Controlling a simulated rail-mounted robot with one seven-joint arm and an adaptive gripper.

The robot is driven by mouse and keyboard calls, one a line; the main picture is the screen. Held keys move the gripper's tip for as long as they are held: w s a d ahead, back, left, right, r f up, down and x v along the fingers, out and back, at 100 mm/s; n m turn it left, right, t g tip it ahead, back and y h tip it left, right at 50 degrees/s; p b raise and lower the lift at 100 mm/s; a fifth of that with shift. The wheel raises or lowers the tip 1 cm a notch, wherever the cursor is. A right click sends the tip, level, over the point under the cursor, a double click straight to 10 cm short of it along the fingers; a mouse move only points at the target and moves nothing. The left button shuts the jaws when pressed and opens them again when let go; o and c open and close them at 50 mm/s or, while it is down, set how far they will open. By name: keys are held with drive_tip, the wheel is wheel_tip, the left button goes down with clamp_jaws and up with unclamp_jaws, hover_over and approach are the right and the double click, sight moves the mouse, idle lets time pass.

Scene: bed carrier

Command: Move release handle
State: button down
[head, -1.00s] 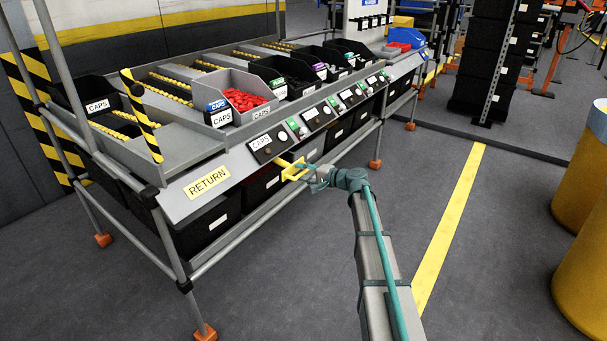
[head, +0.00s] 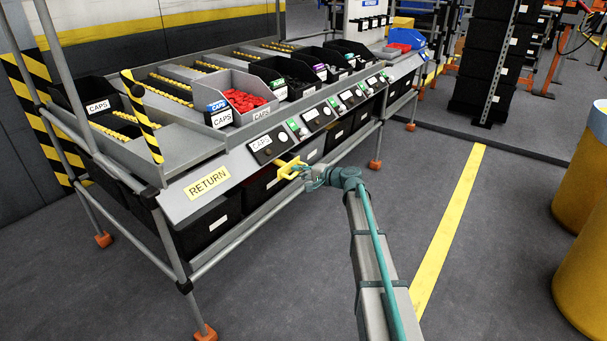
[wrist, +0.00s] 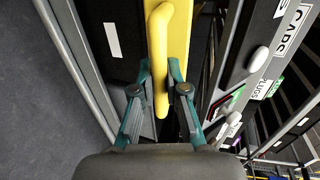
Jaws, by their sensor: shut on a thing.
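The yellow release handle (head: 286,170) sticks out from the sloped front panel of the rack, just below the first CAPS control box. My gripper (head: 304,172) is at its outer end. In the wrist view the yellow handle (wrist: 161,55) runs down the middle between the teal fingers of my gripper (wrist: 160,72). The fingers are shut on its bar, one on each side. The handle's base at the panel is partly hidden.
The rack's sloped panel (head: 185,205) carries a RETURN label and control boxes. A grey bin (head: 232,88) of red caps and several black bins stand above. A striped yellow-black bar (head: 141,115) stands at the left. Yellow drums (head: 582,285) are at the right; the floor between is clear.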

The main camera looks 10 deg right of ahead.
sight(288, 167)
drive_tip(key=w+a, duration=0.3)
drive_tip(key=w, duration=0.1)
drive_tip(key=shift+a+r, duration=0.1)
drive_tip(key=shift+a, duration=0.2)
drive_tip(key=c, duration=1.2)
unclamp_jaws()
drive_tip(key=shift+a, duration=0.1)
drive_tip(key=v, duration=1.2)
